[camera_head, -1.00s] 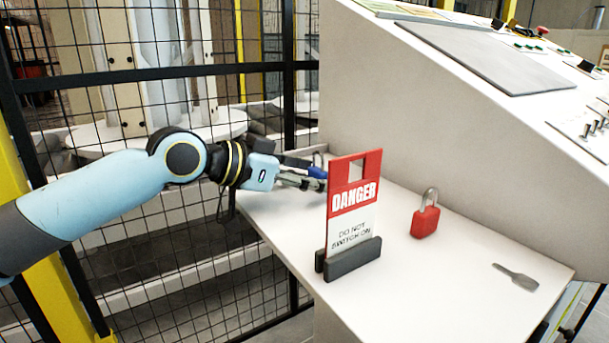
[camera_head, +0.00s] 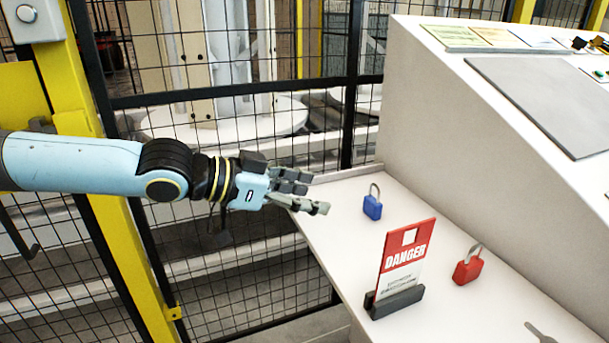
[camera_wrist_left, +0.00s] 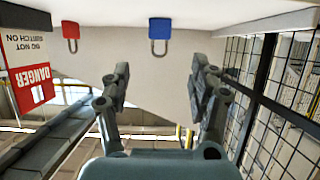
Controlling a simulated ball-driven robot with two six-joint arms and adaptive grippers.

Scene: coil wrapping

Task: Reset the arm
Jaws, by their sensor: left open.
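My left gripper (camera_head: 308,192) is open and empty over the left edge of the white shelf, its fingers pointing right. In the left wrist view its two fingers (camera_wrist_left: 163,85) are spread apart with nothing between them. A blue padlock (camera_head: 372,207) stands on the shelf to the right of the fingertips, apart from them; it also shows in the left wrist view (camera_wrist_left: 160,29). My right gripper is not in view.
A red and white DANGER sign (camera_head: 407,257) stands in a dark holder (camera_head: 395,303) on the shelf (camera_head: 455,315). A red padlock (camera_head: 467,270) is to its right. A sloped console (camera_head: 440,130) rises behind. A mesh fence (camera_head: 240,290) runs beside my left arm.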

